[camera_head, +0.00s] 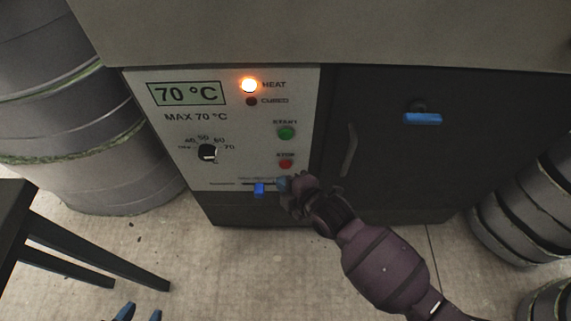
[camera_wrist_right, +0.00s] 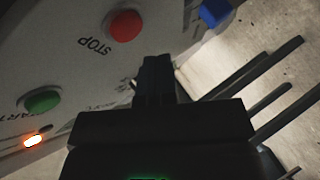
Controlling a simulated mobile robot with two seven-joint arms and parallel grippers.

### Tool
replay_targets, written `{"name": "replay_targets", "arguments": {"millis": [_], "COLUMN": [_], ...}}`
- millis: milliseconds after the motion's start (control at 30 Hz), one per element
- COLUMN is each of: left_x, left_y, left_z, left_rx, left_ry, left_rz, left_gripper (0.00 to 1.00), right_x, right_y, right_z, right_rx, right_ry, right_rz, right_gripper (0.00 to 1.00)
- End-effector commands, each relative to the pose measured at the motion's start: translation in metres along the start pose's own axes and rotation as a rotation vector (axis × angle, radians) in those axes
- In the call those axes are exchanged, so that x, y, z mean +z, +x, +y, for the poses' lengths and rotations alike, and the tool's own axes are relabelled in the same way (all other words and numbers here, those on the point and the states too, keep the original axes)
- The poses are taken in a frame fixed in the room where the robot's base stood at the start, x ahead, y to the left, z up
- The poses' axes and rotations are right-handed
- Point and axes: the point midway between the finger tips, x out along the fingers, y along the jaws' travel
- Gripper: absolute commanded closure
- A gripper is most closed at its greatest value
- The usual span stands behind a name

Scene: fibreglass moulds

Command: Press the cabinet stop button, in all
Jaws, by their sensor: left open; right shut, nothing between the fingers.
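The cabinet's control panel (camera_head: 225,105) faces me. Its red stop button (camera_head: 286,164) sits low on the right side, under the green start button (camera_head: 286,133). In the right wrist view the stop button (camera_wrist_right: 125,25) is large, beyond the fingertips and a little to their left. My right gripper (camera_head: 283,184) is shut and empty, close to the panel just below the stop button. Whether it touches the panel I cannot tell. My left gripper (camera_head: 140,312) shows only its blue fingertips at the bottom edge, apart and empty.
The heat lamp (camera_head: 249,85) is lit orange and the display (camera_head: 186,93) reads 70 °C. A blue slider (camera_head: 259,189) is left of my right gripper. A dark door (camera_head: 385,150) with a blue latch (camera_head: 422,118) is at right. A dark table (camera_head: 60,250) stands at left.

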Motion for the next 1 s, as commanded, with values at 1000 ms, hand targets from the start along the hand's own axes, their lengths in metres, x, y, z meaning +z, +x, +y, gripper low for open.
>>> {"name": "replay_targets", "arguments": {"millis": [1000], "left_x": [0.0058], "left_y": [-0.0028], "left_z": [0.0004], "left_rx": [0.001], "left_ry": [0.002], "left_rz": [-0.016], "left_gripper": [0.57], "right_x": [0.0056], "right_y": [0.0076], "right_z": [0.0062], "right_rx": [0.001], "right_ry": [0.001], "right_rz": [0.0], "right_gripper": [1.0]}}
